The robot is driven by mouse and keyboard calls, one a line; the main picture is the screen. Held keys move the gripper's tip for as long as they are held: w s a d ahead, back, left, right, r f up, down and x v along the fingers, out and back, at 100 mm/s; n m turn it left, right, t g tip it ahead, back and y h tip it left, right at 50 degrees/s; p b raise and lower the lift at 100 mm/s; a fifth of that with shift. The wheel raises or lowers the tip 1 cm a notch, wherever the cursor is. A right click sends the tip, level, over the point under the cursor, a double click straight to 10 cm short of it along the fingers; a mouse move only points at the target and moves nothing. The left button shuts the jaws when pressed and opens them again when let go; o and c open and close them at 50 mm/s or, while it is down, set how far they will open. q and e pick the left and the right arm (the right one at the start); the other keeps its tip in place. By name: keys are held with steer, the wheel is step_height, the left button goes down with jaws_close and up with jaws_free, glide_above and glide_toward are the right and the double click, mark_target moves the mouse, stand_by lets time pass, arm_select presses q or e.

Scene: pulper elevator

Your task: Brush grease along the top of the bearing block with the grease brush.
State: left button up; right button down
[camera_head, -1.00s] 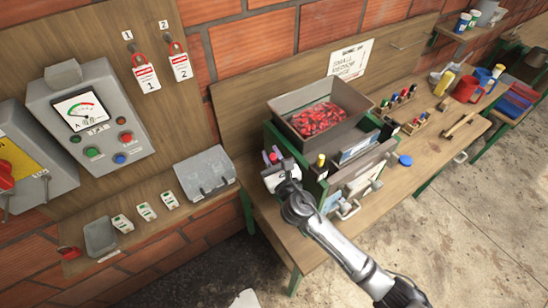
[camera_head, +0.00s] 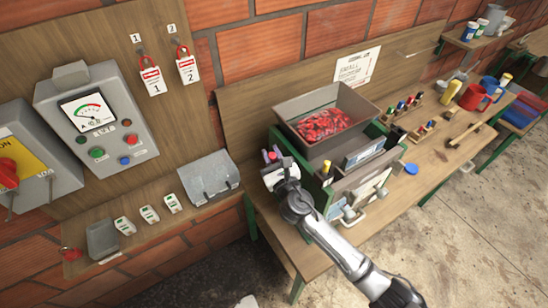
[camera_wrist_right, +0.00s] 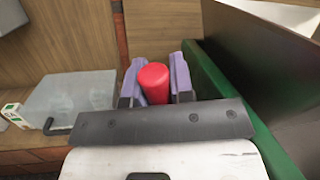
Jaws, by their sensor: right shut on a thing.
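My right gripper (camera_head: 271,157) is beside the left end of the green-framed pulper (camera_head: 305,157). In the right wrist view, its purple fingers are shut on a red rounded cylinder (camera_wrist_right: 153,84), which stands up between them. The part below the fingers is hidden, so I cannot tell whether this is the grease brush's handle. No bearing block can be made out for certain; my gripper and arm cover part of the pulper's near left end. A yellow-topped dark bottle-like thing (camera_head: 327,170) stands at the pulper's front. My left gripper is not in view.
A hopper of red cherries (camera_head: 358,104) tops the pulper. Its green side wall (camera_wrist_right: 232,100) is close right of my fingers. A grey box (camera_head: 210,178) sits on the left shelf.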

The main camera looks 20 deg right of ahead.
stand_by(0.5)
steer(key=shift+s+d+p, duration=0.15)
steer(key=shift+s+p, duration=0.35)
steer(key=shift+s, duration=0.4)
steer(key=shift+s+d, duration=0.1)
steer(key=shift+s, duration=0.05)
steer(key=shift+s+d+p, duration=0.25)
steer(key=shift+s+p, duration=0.3)
steer(key=shift+s, duration=0.35)
